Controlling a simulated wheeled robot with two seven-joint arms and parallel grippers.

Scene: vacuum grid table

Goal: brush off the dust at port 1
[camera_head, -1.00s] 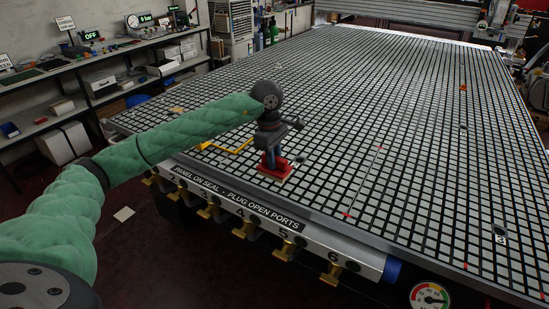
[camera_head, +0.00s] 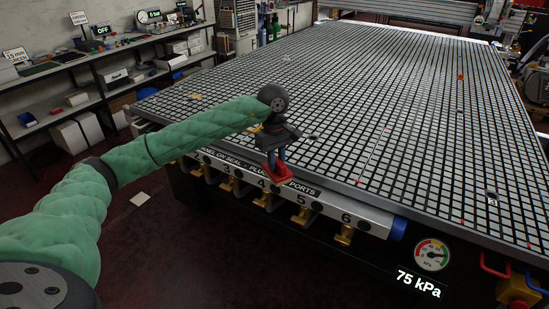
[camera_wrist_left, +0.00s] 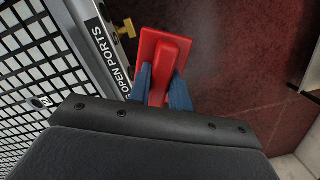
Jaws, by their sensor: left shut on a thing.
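My left gripper (camera_head: 278,155) is shut on a red brush (camera_head: 278,174) with its blue fingers. It holds the brush above the front rail of the table, hiding part of the rail's lettering. In the left wrist view the red brush (camera_wrist_left: 163,65) sits between the two blue fingertips (camera_wrist_left: 160,88), with dark red floor behind it. A tan patch (camera_head: 196,97) lies on the grid at the far left; I cannot tell whether it is the dust at port 1. No readable port 1 label shows. My right gripper is not in view.
The black-and-grey grid table (camera_head: 390,110) fills the right. Several brass valves with numbers, including one at 6 (camera_head: 344,234), hang under its front rail. A gauge (camera_head: 432,254) with a 75 kPa reading is at lower right. Shelves (camera_head: 120,80) stand at left. Floor between is mostly clear.

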